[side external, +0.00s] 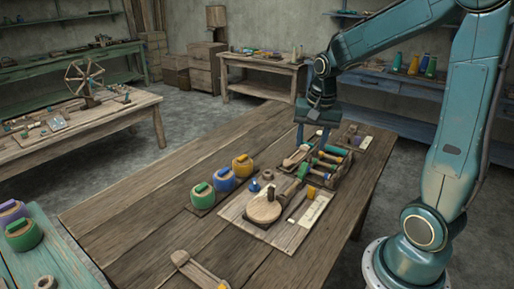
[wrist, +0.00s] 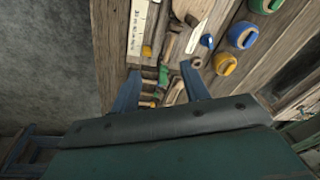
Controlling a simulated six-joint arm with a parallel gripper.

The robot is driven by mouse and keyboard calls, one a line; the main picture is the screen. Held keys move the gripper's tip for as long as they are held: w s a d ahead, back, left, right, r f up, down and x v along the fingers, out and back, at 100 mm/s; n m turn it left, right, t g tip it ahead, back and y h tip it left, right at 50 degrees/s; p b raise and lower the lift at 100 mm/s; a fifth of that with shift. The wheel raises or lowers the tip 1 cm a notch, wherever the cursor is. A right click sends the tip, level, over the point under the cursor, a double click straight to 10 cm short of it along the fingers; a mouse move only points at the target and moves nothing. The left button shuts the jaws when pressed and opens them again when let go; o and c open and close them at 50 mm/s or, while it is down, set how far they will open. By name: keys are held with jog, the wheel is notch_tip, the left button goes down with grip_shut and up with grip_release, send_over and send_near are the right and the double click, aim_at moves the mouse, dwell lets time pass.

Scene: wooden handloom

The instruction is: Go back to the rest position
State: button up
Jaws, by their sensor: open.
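My gripper (side external: 313,130) is open above the far part of the wooden table (side external: 140,205), over a rack of several coloured spools (side external: 325,165). In the wrist view its two blue fingers (wrist: 160,88) stand apart, with a green-wound spool (wrist: 163,76) and other rack parts below and between them. I see nothing held between the fingers. I cannot tell from these views how high the fingertips are over the rack.
A board with a round wooden disc (side external: 264,209) lies nearer. Green, blue and yellow pots (side external: 222,179) stand left of it. A wooden tool (side external: 200,270) lies at the front edge. Side tables stand left and behind. The table's left part is bare.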

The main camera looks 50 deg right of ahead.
jog(key=s+a+r+n+t, duration=0.4)
jog(key=s+a+r+n, duration=0.4)
jog(key=s+a+n, duration=0.4)
jog(key=shift+s+a+r+y, duration=0.2)
jog(key=shift+s+a+y, duration=0.2)
jog(key=shift+a, duration=0.6)
